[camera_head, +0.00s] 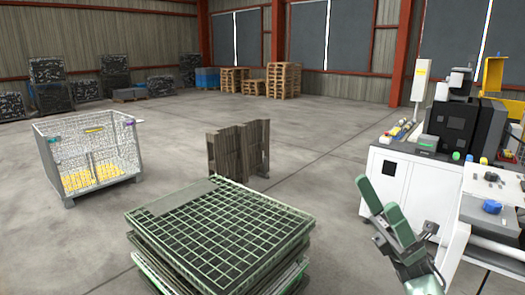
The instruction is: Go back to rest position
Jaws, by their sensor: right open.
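My right gripper (384,207) shows at the lower right in the head view, its green fingers pointing up and to the left. It is open, and I see nothing held in it. It is in the air between the stack of green grid trays (222,228) and the white machine (408,187). My left gripper is not in view.
A wire mesh crate (86,160) with yellow contents stands at the left. A brown wooden pallet (238,150) stands upright behind the trays. Pallet stacks (284,80) and dark bins (52,97) line the back wall.

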